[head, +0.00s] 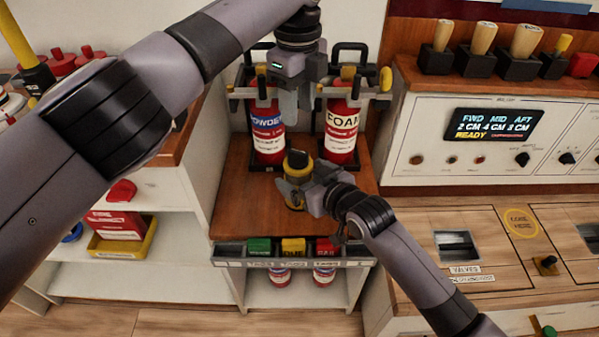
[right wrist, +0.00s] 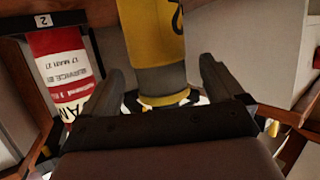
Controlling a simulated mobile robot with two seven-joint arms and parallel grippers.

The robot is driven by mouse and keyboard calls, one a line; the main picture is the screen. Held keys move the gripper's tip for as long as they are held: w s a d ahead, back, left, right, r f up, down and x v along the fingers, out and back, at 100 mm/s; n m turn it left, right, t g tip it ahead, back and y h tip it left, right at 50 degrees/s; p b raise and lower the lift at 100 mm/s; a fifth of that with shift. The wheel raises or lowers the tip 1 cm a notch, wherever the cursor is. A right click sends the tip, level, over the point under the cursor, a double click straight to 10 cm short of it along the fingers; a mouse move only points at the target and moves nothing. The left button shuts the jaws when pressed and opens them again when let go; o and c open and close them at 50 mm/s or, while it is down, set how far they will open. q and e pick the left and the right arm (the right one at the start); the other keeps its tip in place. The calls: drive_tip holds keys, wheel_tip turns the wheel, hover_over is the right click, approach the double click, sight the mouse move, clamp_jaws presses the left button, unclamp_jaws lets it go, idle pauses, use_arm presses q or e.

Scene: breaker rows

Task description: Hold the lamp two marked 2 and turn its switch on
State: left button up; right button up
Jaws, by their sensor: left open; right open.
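A lamp with a yellow and black body (head: 297,170) stands on the brown wooden counter, partly covered by my right gripper. In the right wrist view its yellow body (right wrist: 152,35) with a dark grey section shows between my right fingers. A black mark is cut off at its edge; I cannot read it, and no switch is clear. My right gripper (head: 312,190) is open around the lamp; in the wrist view its fingers (right wrist: 165,85) stand on both sides, and contact cannot be told. My left gripper (head: 290,112) is open above the counter, pointing down between two extinguishers.
Red extinguishers labelled POWDER (head: 267,135) and FOAM (head: 341,130) stand in racks behind the lamp. A "2" tag (right wrist: 42,20) shows beside a red bottle in the wrist view. A strip of coloured bins (head: 292,251) borders the counter front. A control panel (head: 497,130) stands right.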

drive_tip(key=shift+x, duration=1.3)
